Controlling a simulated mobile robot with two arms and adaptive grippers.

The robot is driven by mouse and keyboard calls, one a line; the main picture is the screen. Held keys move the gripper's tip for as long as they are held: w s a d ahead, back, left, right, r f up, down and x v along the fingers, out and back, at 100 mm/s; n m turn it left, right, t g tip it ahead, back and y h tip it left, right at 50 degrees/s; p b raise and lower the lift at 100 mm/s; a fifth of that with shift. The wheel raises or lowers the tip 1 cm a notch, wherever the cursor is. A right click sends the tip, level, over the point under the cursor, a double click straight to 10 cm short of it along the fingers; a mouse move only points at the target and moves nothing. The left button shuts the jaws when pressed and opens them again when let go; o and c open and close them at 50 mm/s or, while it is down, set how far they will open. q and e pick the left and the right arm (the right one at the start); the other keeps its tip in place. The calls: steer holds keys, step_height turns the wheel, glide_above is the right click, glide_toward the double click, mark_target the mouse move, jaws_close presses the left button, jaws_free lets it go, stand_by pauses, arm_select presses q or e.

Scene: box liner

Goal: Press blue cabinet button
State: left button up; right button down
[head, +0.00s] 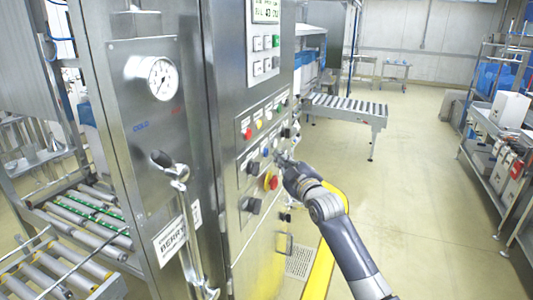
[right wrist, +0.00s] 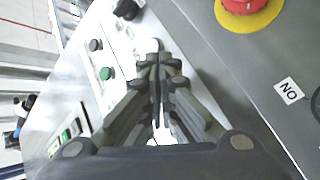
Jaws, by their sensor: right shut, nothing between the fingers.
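The steel control cabinet (head: 225,90) stands in the left half of the head view. A small blue button (head: 265,152) shows on its button panel, left of my right gripper and below the row with red and yellow buttons. My right gripper (head: 281,158) is at the panel face, shut and empty. In the right wrist view its closed fingertips (right wrist: 158,55) point at the panel, and I cannot make out the blue button there; the fingers cover part of the panel. I cannot tell whether the fingertips touch anything. My left gripper is not in view.
A red emergency stop on a yellow ring (head: 271,181) sits just below my right gripper; it also shows in the right wrist view (right wrist: 245,5). Black knobs (head: 253,206) project nearby. A roller conveyor (head: 345,108) stands behind. The floor (head: 420,200) to the right is clear.

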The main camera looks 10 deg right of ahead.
steer(key=s+d, duration=0.1)
steer(key=d, duration=0.1)
steer(key=s+d, duration=0.1)
steer(key=shift+s+d+p, duration=0.3)
steer(key=shift+d+p, duration=0.05)
steer(key=shift+p, duration=0.05)
stand_by(0.4)
